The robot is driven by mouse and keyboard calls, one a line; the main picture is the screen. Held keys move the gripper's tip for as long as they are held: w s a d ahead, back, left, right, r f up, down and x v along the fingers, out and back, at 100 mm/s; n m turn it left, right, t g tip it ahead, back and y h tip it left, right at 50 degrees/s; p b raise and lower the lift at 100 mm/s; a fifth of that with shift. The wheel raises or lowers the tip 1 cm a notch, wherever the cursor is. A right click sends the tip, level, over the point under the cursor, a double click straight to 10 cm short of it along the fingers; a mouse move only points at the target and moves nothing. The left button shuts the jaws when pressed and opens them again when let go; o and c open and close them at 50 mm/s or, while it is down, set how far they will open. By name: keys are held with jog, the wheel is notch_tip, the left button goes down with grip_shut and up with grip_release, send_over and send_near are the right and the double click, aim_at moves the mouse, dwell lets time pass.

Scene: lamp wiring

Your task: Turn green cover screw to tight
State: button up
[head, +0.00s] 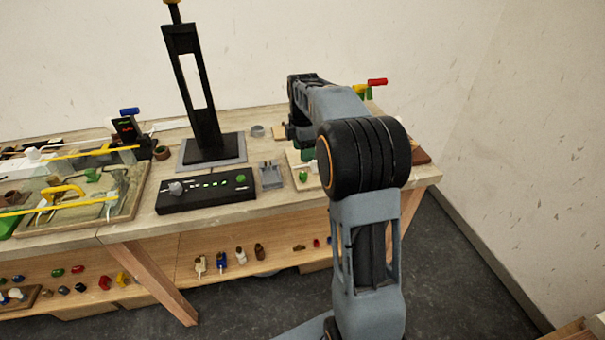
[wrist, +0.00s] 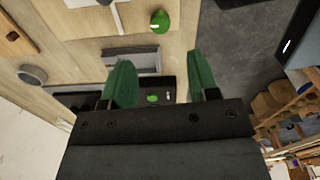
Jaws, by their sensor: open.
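A round green knob-like piece (head: 303,176), which looks like the green cover screw, sits on a pale board at the right part of the bench. It also shows near the top of the wrist view (wrist: 160,20). My gripper (wrist: 160,58) is open and empty, with its two green fingers spread apart. The screw lies beyond the fingertips, apart from them. How tight the screw is, I cannot tell. In the head view my arm covers part of the board and hides most of my gripper.
A black control box (head: 205,193) with a green button stands left of the board. A grey bracket (head: 270,174) sits between them; a grey ring (head: 257,131) lies behind. A tall black stand (head: 205,140) rises farther left. Small parts lie on the lower shelf.

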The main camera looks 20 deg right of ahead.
aim_at(303, 174)
notch_tip(303, 174, down, 9)
jog(key=shift+f, duration=0.1)
dwell(0.3)
jog(key=c, duration=0.9)
